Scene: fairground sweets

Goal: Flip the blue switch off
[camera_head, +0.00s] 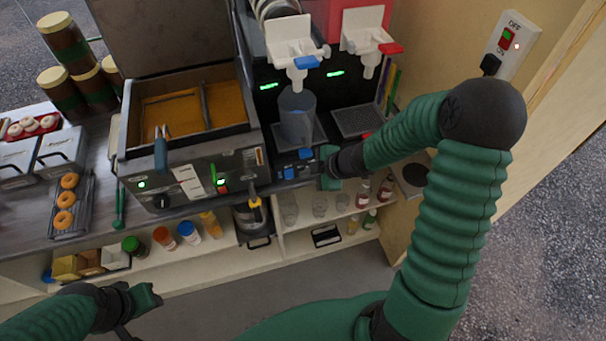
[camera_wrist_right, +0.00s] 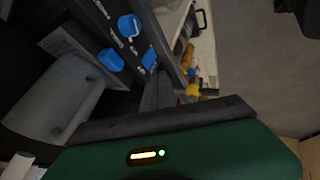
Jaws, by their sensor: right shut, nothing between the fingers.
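A drink machine stands at the back centre, with a dark front panel (camera_head: 290,158) under its taps.
A clear jug (camera_head: 297,115) stands under the blue-levered tap. A fryer (camera_head: 190,110) with green lights is left of the machine. Doughnuts lie on a rack (camera_head: 82,190). Bottles and glasses fill the shelf (camera_head: 290,248) below. A wall switch (camera_head: 508,40) is at upper right.

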